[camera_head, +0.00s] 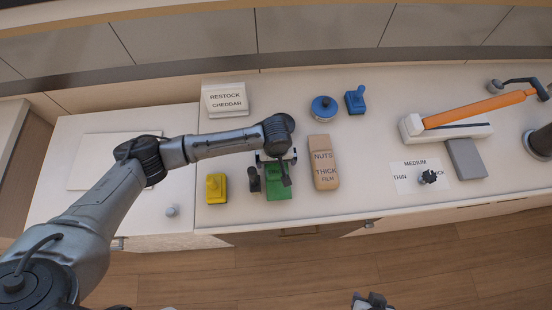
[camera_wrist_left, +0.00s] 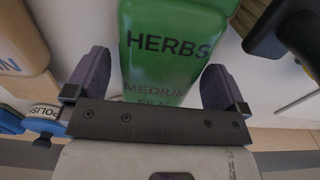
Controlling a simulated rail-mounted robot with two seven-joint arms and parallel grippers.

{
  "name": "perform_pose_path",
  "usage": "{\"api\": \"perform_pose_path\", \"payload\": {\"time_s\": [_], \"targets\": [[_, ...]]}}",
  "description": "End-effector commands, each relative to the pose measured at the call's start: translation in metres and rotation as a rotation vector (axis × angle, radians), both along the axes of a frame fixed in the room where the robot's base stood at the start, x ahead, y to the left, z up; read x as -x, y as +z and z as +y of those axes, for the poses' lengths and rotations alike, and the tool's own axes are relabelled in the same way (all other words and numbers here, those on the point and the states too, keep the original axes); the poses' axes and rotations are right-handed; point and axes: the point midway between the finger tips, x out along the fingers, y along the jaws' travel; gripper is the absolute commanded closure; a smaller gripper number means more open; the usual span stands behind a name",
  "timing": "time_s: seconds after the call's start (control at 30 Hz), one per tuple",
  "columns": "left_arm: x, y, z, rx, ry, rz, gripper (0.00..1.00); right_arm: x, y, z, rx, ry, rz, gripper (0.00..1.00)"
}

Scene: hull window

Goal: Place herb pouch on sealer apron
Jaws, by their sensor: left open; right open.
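The green herb pouch (camera_head: 278,187) stands on the counter; the left wrist view shows its face (camera_wrist_left: 165,50) marked HERBS, MEDIUM FILM. My left gripper (camera_head: 274,171) is open above it, with one finger on each side of the pouch in the left wrist view (camera_wrist_left: 156,78). I cannot tell whether the fingers touch it. In the head view the arm hides part of the pouch. The grey sealer apron (camera_head: 466,159) lies empty in front of the white sealer with its raised orange arm (camera_head: 475,109). My right gripper (camera_head: 372,301) is partly visible at the bottom edge, open and away from the counter.
A tan nuts pouch (camera_head: 323,163) stands close to the right of the herb pouch. A yellow block (camera_head: 216,188) is to its left. A blue tin (camera_head: 324,109), a blue block (camera_head: 355,100) and a RESTOCK CHEDDAR sign (camera_head: 226,99) stand behind. A dial plate (camera_head: 408,178) lies left of the apron.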

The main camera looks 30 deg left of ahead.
Motion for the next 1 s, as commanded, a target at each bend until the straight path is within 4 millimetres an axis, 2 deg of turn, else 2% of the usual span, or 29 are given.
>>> {"api": "perform_pose_path", "payload": {"time_s": [0.17,0.5,0.7,1.0], "targets": [[0.000,0.011,0.000,0.000,0.000,-0.001,0.00,0.000,0.000,0.000,0.002,0.002,0.000,0.57],[-0.001,0.073,0.000,0.001,-0.001,-0.003,0.00,0.000,0.009,0.001,-0.002,-0.002,0.000,0.57],[-0.001,0.102,0.000,0.000,0.001,-0.001,0.00,0.000,0.012,0.002,-0.007,-0.004,0.000,0.57],[0.000,0.122,0.000,0.001,0.000,-0.001,0.00,0.000,0.013,0.003,-0.009,-0.005,0.000,0.57]]}}
